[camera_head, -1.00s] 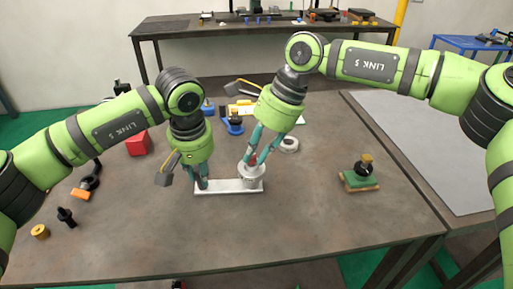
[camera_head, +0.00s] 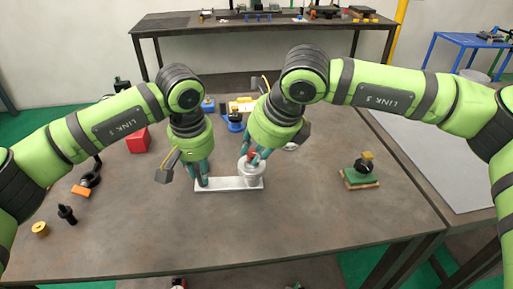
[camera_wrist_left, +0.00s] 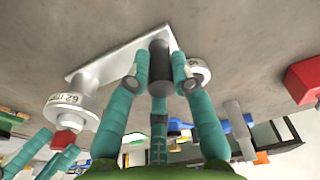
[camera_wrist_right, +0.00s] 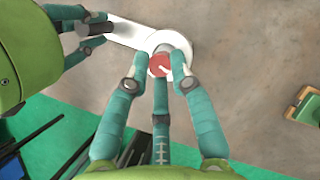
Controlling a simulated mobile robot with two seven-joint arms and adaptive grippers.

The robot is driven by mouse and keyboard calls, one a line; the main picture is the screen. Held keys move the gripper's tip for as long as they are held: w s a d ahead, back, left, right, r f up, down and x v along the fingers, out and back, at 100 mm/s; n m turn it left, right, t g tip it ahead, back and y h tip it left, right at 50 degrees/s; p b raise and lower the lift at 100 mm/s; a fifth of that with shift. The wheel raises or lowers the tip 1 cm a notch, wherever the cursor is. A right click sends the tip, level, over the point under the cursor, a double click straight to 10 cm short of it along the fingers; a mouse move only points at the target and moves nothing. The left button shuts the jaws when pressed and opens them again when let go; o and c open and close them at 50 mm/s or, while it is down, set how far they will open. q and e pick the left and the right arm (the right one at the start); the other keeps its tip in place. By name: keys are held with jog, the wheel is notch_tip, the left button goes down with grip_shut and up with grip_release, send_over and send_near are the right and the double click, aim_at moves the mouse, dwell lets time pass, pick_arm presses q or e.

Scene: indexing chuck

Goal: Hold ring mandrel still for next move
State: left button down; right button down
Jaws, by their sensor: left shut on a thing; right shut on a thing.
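A white plate (camera_head: 228,184) lies on the table, with a dark grey cylindrical post (camera_wrist_left: 160,65) at its left end and a white round chuck body (camera_head: 251,174) at its right end. Which part is called the ring mandrel I cannot tell. My left gripper (camera_head: 202,182) is shut on the grey post, which also shows in the right wrist view (camera_wrist_right: 95,30). My right gripper (camera_head: 256,160) points down over the chuck, its fingers shut on the red knob (camera_wrist_right: 160,64) on top. In the left wrist view, a pale round piece (camera_wrist_left: 201,72) is partly hidden behind a finger.
A red block (camera_head: 138,141), an orange piece (camera_head: 81,190), a black part (camera_head: 67,214) and a brass part (camera_head: 40,229) lie at left. A green stand (camera_head: 360,179) is at right. A blue part (camera_head: 235,122) stands behind. The front table is clear.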

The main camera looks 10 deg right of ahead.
jog(key=m, duration=0.2)
jog(key=m+h, duration=0.1)
jog(key=m, duration=0.1)
jog(key=shift+s+a+f+t+h, duration=0.1)
jog(key=shift+f+t+h, duration=0.05)
jog(key=shift+t+h, duration=0.2)
jog(key=m+h, duration=0.1)
jog(key=m, duration=0.3)
jog(key=shift+a+m+t+h, duration=0.2)
jog(key=shift+m+t+h, duration=0.1)
jog(key=shift+t+h, duration=0.05)
jog(key=m+h, duration=0.1)
jog(key=m, duration=0.3)
jog(key=shift+a+h, duration=0.15)
jog(key=shift+h, duration=0.25)
jog(key=m, duration=0.2)
jog(key=m+g+h, duration=0.1)
jog(key=m, duration=0.1)
jog(key=shift+m+h, duration=0.3)
jog(key=shift+m+g, duration=0.3)
jog(key=c, duration=1.1)
grip_release()
jog(key=shift+a, duration=0.1)
